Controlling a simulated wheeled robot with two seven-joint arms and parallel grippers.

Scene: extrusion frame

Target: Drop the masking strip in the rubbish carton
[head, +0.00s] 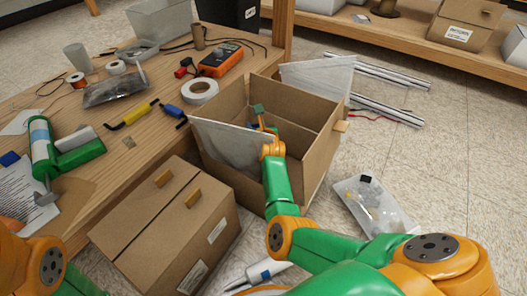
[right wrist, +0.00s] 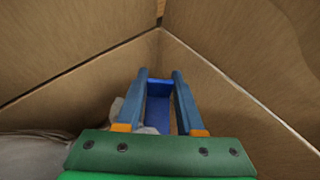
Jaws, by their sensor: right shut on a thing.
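The open cardboard carton (head: 322,160) stands on the floor beside the wooden table, its pale flaps spread outward. My right gripper (head: 258,118) is down inside the carton opening. In the right wrist view, the two fingers (right wrist: 160,76) are shut on a blue strip (right wrist: 158,112), which I take for the masking strip. Carton walls (right wrist: 70,60) meet in a corner beyond the fingertips. In the head view, the strip is mostly hidden by the gripper. My left arm shows at the lower left, but its gripper is out of view.
A closed cardboard box (head: 165,225) stands in front of the carton. The table (head: 140,165) at left holds a tape roll (head: 200,91), an orange meter (head: 220,60) and tools. A clear bag (head: 375,205) lies on the floor at right; aluminium bars (head: 385,107) lie behind it.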

